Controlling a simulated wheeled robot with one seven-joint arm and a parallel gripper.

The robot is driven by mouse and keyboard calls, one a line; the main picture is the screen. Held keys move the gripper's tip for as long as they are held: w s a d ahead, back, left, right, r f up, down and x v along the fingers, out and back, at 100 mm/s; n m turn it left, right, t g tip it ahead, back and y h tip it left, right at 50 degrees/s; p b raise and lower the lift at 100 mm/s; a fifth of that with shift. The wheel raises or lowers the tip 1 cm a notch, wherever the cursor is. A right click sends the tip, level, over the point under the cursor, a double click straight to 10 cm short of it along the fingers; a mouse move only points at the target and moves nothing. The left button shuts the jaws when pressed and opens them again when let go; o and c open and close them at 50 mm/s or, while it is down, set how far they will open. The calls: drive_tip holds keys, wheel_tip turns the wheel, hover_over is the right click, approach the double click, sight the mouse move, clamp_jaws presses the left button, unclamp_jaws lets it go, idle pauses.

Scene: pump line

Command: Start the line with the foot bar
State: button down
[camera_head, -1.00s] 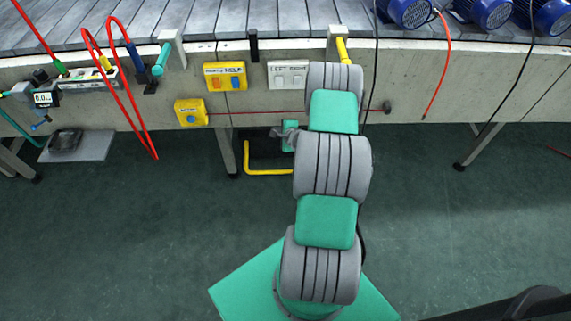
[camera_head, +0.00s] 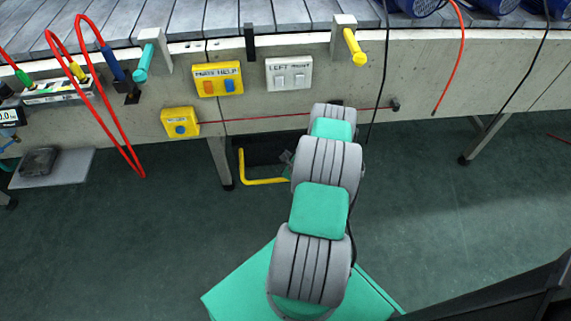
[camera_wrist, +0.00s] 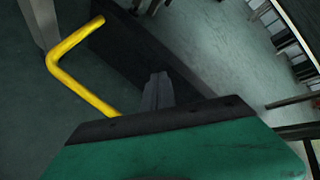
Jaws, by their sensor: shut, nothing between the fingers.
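The yellow foot bar (camera_head: 262,181) sits low under the conveyor, in front of a dark box (camera_head: 262,149). It is bent, with one end standing up at its left. In the wrist view the foot bar (camera_wrist: 82,68) lies left of my gripper, and the dark box (camera_wrist: 125,42) is beyond the fingers. My gripper (camera_wrist: 158,80) is shut and empty, apart from the bar in the picture. In the head view my gripper (camera_head: 287,158) shows only partly, near the bar's right end; my arm hides the rest.
Above are a yellow two-button box (camera_head: 217,80), a white switch box (camera_head: 289,74), a yellow one-button box (camera_head: 180,122) and a red cord (camera_head: 255,117). A conveyor leg (camera_head: 220,162) stands left of the bar. Red hoses hang at left. Floor to the right is clear.

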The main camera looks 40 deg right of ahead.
wheel_tip(320, 180, down, 8)
drive_tip(key=w+d+b, duration=0.1)
drive_tip(key=b, duration=0.6)
drive_tip(key=shift+w+f, duration=0.25)
drive_tip(key=shift+w, duration=0.1)
drive_tip(key=shift+d+b, duration=0.1)
drive_tip(key=shift+b, duration=0.2)
idle(1.0)
drive_tip(key=shift+d+f+b, duration=0.1)
drive_tip(key=shift+f+b, duration=0.25)
drive_tip(key=shift+b, duration=0.1)
drive_tip(key=shift+w+d+f+b, duration=0.15)
drive_tip(key=shift+w+f+b, duration=0.1)
drive_tip(key=shift+f+b, duration=0.75)
drive_tip(key=shift+w+d+f+b, duration=0.1)
drive_tip(key=shift+w+f+b, duration=0.1)
drive_tip(key=shift+f+b, duration=0.75)
idle(1.6)
drive_tip(key=shift+r, duration=0.3)
idle(0.3)
drive_tip(key=shift+s+a+r+p, duration=0.1)
drive_tip(key=shift+s+r+p, duration=0.05)
drive_tip(key=shift+r+p, duration=0.5)
drive_tip(key=shift+s+a+r+p, duration=0.2)
drive_tip(key=shift+r+p, duration=0.3)
drive_tip(key=shift+r, duration=0.2)
drive_tip(key=shift+s+a+r+p, duration=0.1)
drive_tip(key=shift+s+r+p, duration=0.05)
drive_tip(key=shift+r+p, duration=0.5)
